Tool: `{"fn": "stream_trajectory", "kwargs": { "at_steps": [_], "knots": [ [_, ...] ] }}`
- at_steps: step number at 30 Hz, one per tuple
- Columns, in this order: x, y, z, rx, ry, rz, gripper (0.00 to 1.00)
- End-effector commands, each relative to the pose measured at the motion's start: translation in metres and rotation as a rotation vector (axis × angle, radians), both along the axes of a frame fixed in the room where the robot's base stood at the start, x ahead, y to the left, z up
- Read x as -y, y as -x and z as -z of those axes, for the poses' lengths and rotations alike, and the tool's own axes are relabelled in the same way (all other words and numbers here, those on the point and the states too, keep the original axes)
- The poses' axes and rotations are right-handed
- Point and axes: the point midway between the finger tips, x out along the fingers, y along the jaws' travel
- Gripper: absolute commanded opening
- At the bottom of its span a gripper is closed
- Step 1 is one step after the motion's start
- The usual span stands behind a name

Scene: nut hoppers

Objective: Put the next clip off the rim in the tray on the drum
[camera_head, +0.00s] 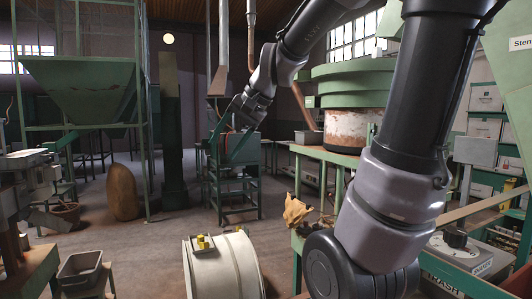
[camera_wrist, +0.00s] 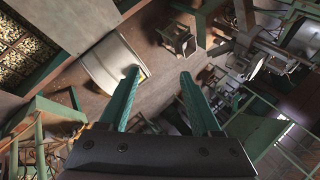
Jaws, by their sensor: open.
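The white drum (camera_head: 228,272) stands on the floor at the bottom middle of the head view. It also shows in the wrist view (camera_wrist: 103,62), left of my fingers. A small tray (camera_head: 194,247) sits on the drum, with small yellow pieces (camera_head: 203,242) in it that look like clips. In the wrist view a bit of yellow shows by the left fingertip, over the drum. My gripper (camera_head: 228,146) is open, its green fingers hanging in the air beyond the drum. The wrist view shows nothing between the fingertips (camera_wrist: 158,73). I cannot make out a clip on any rim.
A green hopper (camera_head: 80,88) on a frame stands at the left. A round green vat (camera_head: 345,88) stands at the right behind my arm. A crumpled brown sack (camera_head: 296,211) is by the green bench. A grey bin (camera_head: 80,269) is at lower left.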

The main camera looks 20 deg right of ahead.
Motion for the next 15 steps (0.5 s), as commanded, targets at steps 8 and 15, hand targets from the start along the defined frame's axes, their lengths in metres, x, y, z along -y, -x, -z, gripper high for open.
{"fn": "stream_trajectory", "kwargs": {
  "at_steps": [8, 15],
  "knots": [
    [0.047, 0.093, 0.007, 0.134, 0.283, -0.065, 0.65],
    [0.06, 0.112, 0.013, 0.161, 0.353, -0.077, 0.65]
  ]
}}
